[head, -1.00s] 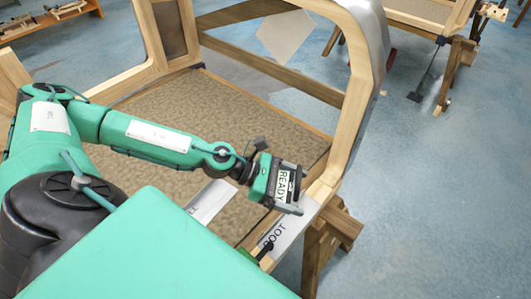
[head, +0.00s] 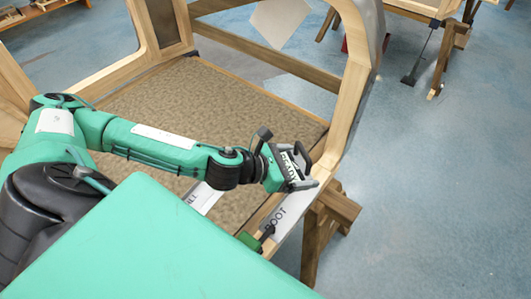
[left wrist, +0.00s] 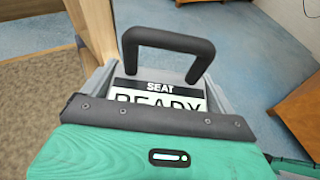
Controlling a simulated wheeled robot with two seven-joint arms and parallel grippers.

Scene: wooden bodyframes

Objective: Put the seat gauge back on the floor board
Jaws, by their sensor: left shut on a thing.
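The seat gauge (head: 290,167), with a black loop handle and a white READY label, is at the end of my left arm. In the left wrist view, the gauge (left wrist: 160,95) shows its SEAT READY label and upright black handle. My left gripper (head: 283,178) is shut on the gauge; the fingertip contact is mostly hidden. It holds the gauge over the near right corner of the frame, by the sill. The brown textured floor board (head: 215,108) lies to the left; I cannot tell whether the gauge touches anything. My right gripper is out of view.
A grey plate ending in OOT (head: 277,226) lies along the near edge, with a green and black clamp (head: 256,240) beside it. A white lettered plate (head: 204,199) lies on the board. The curved wooden post (head: 352,90) rises close to the gauge.

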